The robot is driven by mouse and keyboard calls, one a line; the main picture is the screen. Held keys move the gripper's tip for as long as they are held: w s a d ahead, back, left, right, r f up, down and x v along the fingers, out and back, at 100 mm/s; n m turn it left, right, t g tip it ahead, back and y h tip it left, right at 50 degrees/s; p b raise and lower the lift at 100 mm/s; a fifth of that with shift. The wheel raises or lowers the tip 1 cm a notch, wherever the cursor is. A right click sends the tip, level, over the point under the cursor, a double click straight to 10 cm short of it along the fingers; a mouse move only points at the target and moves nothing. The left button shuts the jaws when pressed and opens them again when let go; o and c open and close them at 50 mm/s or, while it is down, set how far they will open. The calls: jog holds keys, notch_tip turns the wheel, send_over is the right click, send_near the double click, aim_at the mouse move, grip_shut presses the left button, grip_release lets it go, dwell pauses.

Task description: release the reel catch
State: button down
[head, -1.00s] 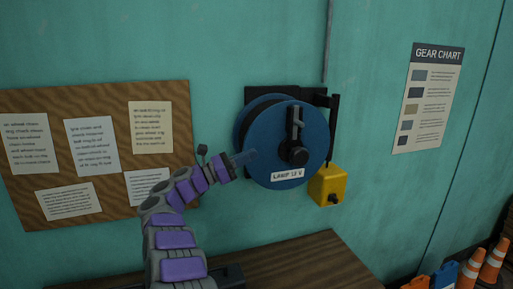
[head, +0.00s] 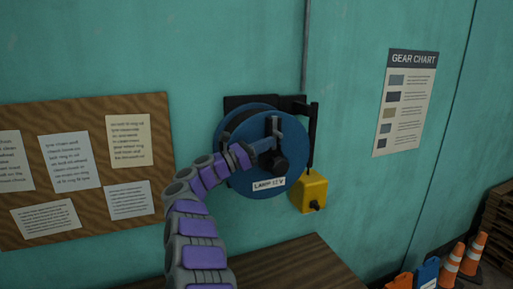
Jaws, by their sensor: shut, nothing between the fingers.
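A blue round reel (head: 236,184) with a "LAMP" label hangs on a black bracket (head: 240,102) on the teal wall. A grey upright lever (head: 276,126), which looks like the catch, stands on the reel's face above a dark hub (head: 281,166). My gripper (head: 266,145) is shut in front of the reel, its blue-grey tip beside the lever's lower part. I cannot tell whether it touches the lever. My arm hides part of the reel's left side. A yellow box (head: 313,190) hangs at the reel's lower right.
A cork board (head: 160,200) with several papers is on the wall at left. A wooden bench top (head: 290,262) lies below the reel. A gear chart (head: 405,102) and orange cones (head: 474,250) are at right.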

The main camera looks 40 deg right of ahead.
notch_tip(320, 180, up, 3)
jog(key=shift+r, duration=0.2)
jog(key=shift+d+f+b, duration=0.2)
jog(key=shift+d+b, duration=0.1)
jog(key=shift+d, duration=0.3)
jog(key=b, duration=0.6)
send_near(269, 134)
jog(key=s+a+f, duration=0.1)
jog(key=a+f, duration=0.2)
jog(key=a, duration=0.1)
jog(key=shift+a+r, duration=0.2)
jog(key=shift+a, duration=0.1)
